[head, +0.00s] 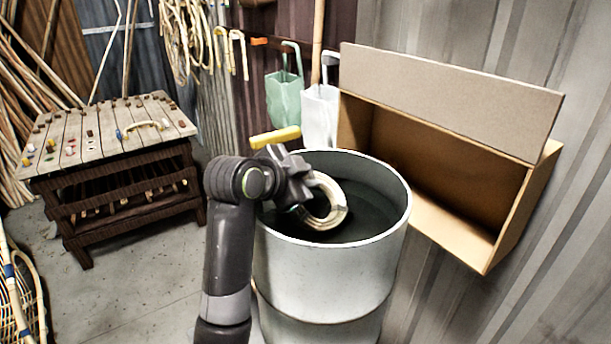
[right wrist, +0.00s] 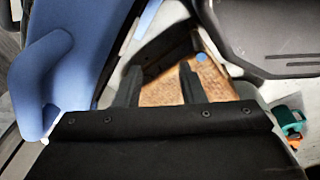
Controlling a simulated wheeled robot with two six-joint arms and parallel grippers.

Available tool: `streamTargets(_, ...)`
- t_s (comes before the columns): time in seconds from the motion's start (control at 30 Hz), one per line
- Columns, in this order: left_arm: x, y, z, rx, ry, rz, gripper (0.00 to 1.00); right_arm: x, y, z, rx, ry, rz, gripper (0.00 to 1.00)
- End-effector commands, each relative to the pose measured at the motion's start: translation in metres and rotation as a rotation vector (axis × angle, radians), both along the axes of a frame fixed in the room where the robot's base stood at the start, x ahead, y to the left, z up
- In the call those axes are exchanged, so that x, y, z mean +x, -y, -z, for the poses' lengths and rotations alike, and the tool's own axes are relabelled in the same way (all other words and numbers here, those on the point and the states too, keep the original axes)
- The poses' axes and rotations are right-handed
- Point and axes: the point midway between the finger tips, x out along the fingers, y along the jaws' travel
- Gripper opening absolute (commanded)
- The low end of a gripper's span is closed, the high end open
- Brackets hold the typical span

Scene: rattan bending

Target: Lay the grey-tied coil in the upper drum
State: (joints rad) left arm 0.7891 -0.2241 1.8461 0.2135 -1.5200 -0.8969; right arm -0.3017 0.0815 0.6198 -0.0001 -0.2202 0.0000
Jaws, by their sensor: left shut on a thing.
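A pale cream coil (head: 338,203) is in the mouth of the white-grey upper drum (head: 325,275) in the head view. My left gripper (head: 308,190) is shut on the coil's left side. The coil is tilted, with its lower part below the rim level, over the drum's dark inside. I cannot tell whether it touches the bottom, and I cannot make out its tie. My right gripper (right wrist: 158,85) shows in the right wrist view, its two fingers apart with nothing seen between them. It is not seen in the head view.
An open cardboard-brown box (head: 450,95) is right of the drum by the wall. Green (head: 285,85) and white (head: 320,112) holders hang behind it. A wooden workbench (head: 105,130) with small pegs stands left. Bare floor lies between bench and drum.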

Motion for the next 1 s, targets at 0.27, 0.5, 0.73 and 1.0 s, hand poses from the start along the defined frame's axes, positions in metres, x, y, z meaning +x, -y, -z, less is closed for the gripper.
streamTargets(0.27, 0.0, 0.0, 0.003, 0.0, 0.0, 0.0, 0.01, 0.001, 0.0, 0.0, 0.0, 0.001, 0.0, 0.36)
streamTargets(0.5, 0.0, 0.0, 0.01, 0.001, -0.001, 0.0, 0.01, 0.002, 0.0, 0.004, 0.0, 0.003, 0.0, 0.36)
streamTargets(0.73, 0.0, 0.0, 0.017, 0.0, -0.005, 0.001, 0.01, 0.002, 0.0, 0.007, 0.0, 0.003, 0.0, 0.36)
streamTargets(1.0, 0.0, 0.001, 0.019, -0.001, -0.011, 0.001, 0.46, 0.002, -0.001, 0.007, 0.001, 0.003, 0.0, 0.36)
